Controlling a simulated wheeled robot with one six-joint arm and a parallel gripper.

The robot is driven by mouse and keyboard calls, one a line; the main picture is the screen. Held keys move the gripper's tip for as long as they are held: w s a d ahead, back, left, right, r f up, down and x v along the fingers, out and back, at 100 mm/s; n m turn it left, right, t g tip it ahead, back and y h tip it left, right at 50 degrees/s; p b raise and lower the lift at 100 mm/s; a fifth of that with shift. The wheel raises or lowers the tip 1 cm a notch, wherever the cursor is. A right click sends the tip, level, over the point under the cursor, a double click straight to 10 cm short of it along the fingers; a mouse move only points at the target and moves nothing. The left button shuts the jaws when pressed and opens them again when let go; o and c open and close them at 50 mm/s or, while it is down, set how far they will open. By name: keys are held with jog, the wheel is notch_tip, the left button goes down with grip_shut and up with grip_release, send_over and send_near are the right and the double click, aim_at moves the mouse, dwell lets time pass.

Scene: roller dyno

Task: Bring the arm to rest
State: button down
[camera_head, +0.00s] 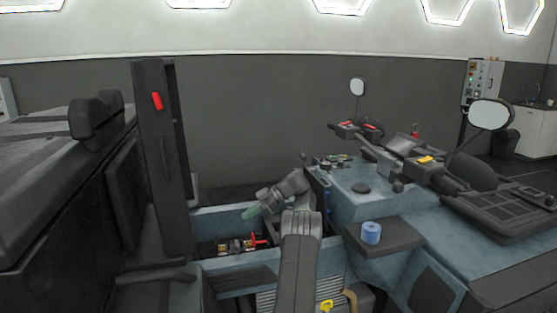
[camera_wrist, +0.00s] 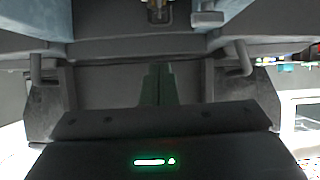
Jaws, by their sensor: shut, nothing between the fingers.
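My arm rises from the bottom of the head view and bends left at its top. My gripper (camera_head: 251,211) hangs over the open bay of the blue-grey vehicle, its greenish fingers pointing left and slightly down. In the wrist view the fingers (camera_wrist: 157,84) lie together in the middle, with nothing between them. The gripper appears apart from the bay's fittings, though its exact height above them is hard to judge.
Below the gripper, the open bay holds brass fittings (camera_head: 235,246) and a red handle (camera_head: 258,240). A tall dark door (camera_head: 160,150) stands open at left. A blue roll (camera_head: 371,232) sits on a dark shelf (camera_head: 402,236) at right. A control console (camera_head: 365,185) stands behind it.

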send_over(219, 248)
jog(key=f, duration=0.4)
jog(key=f+p, duration=0.1)
jog(key=f, duration=0.2)
jog(key=shift+s, duration=0.4)
jog(key=shift+a+b, duration=0.2)
jog(key=shift+b, duration=0.65)
jog(key=shift+s+a+r+b, duration=0.2)
jog(key=shift+r+b, duration=0.25)
jog(key=shift+b, duration=0.4)
jog(key=a+r, duration=0.2)
jog(key=r, duration=0.1)
jog(key=shift+s+a, duration=0.35)
jog(key=shift+a, duration=0.05)
jog(key=v, duration=0.9)
jog(key=d+f+m+t+y+p, duration=0.1)
jog(key=d, duration=0.1)
jog(key=d+f+m+y+p, duration=0.1)
jog(key=d+f+m, duration=0.1)
jog(key=d+f+m+t+y+p, duration=0.1)
jog(key=d+m, duration=0.1)
jog(key=shift+w+d+f+t, duration=0.25)
jog(key=shift+t, duration=0.05)
jog(key=shift+a+f, duration=0.15)
jog(key=shift+a, duration=0.15)
